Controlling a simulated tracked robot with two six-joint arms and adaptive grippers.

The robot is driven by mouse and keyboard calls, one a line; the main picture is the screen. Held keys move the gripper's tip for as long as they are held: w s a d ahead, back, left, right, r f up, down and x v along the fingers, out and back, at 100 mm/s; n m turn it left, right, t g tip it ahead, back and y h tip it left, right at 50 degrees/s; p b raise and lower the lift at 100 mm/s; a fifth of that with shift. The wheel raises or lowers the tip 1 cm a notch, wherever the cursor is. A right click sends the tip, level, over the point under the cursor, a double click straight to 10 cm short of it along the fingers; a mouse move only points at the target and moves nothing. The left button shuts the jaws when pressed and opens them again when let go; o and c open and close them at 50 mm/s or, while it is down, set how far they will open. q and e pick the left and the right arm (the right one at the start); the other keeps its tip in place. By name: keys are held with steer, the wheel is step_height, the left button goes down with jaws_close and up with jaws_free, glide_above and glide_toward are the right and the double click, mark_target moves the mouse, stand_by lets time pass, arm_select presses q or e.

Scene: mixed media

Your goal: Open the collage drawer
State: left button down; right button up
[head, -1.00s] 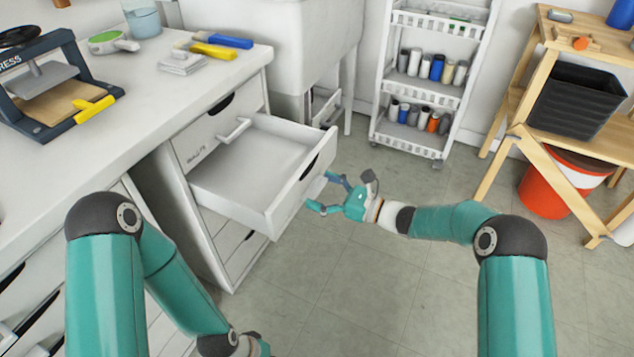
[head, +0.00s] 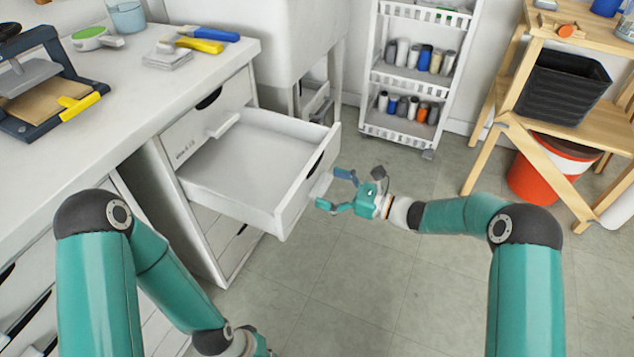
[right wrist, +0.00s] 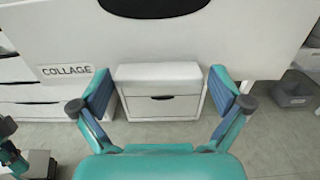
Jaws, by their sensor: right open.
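The collage drawer (head: 245,165) is a white drawer pulled well out of the cabinet, and its tray is empty. Its front fills the top of the right wrist view, with the label COLLAGE (right wrist: 67,70) and a dark cut-out. A pale handle (right wrist: 160,72) sticks out from that front. My right gripper (head: 332,190) is at the handle, its fingers spread on either side of it with gaps in the right wrist view (right wrist: 160,84). My left gripper (head: 262,350) is cut off at the bottom of the head view, so its fingers cannot be made out.
The cabinet has a closed drawer above (head: 205,125) and more below. A worktop (head: 110,110) with a press (head: 45,85) and brushes is at left. A bottle cart (head: 410,90) and wooden shelf (head: 520,90) stand behind. The floor (head: 370,290) in front is clear.

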steer(key=v, duration=0.8)
steer(key=shift+d, duration=0.1)
